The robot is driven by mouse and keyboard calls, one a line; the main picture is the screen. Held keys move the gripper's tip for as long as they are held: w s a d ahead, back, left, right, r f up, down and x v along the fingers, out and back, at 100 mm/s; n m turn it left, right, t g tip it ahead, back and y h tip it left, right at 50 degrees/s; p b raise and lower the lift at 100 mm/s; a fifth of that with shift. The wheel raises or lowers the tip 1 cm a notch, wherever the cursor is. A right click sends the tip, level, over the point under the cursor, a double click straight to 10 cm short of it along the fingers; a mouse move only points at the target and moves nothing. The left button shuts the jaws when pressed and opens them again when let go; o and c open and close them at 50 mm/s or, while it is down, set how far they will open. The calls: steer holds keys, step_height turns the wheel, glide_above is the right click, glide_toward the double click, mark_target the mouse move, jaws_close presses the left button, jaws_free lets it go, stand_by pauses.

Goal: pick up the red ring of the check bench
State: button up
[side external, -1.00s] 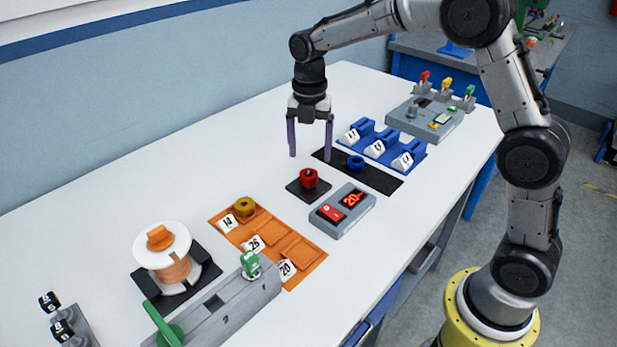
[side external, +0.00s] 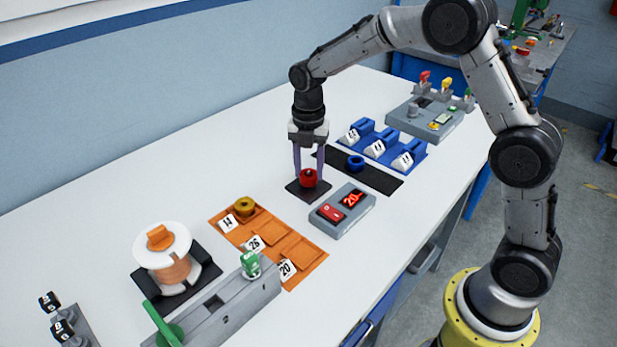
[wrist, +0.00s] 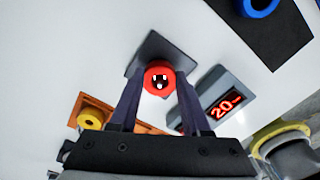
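The red ring (side external: 308,178) sits on a small dark square plate (side external: 295,190) on the white bench. In the wrist view the red ring (wrist: 159,79) lies between the finger tips, with a dark centre showing small white marks. My gripper (side external: 308,174) points down over the ring, its two purple fingers open on either side of it. The fingers are spread in the wrist view (wrist: 158,92). I cannot tell whether either finger touches the ring.
A grey box with a red "20" display (side external: 342,204) stands close in front of the plate. A blue ring (side external: 355,162) lies on a black strip (side external: 380,181) to the right. An orange tray (side external: 311,262) with a yellow ring (side external: 244,206) is at left.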

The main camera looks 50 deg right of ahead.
jaws_close()
steer(key=shift+r, duration=0.1)
steer(key=shift+r, duration=0.55)
step_height(320, 180, up, 2)
steer(key=shift+s+r, duration=0.1)
steer(key=shift+r, duration=0.05)
steer(key=s+r, duration=0.9)
steer(key=s, duration=0.5)
steer(key=shift+r, duration=0.2)
steer(key=shift+w+r, duration=0.1)
steer(key=shift+r, duration=2.45)
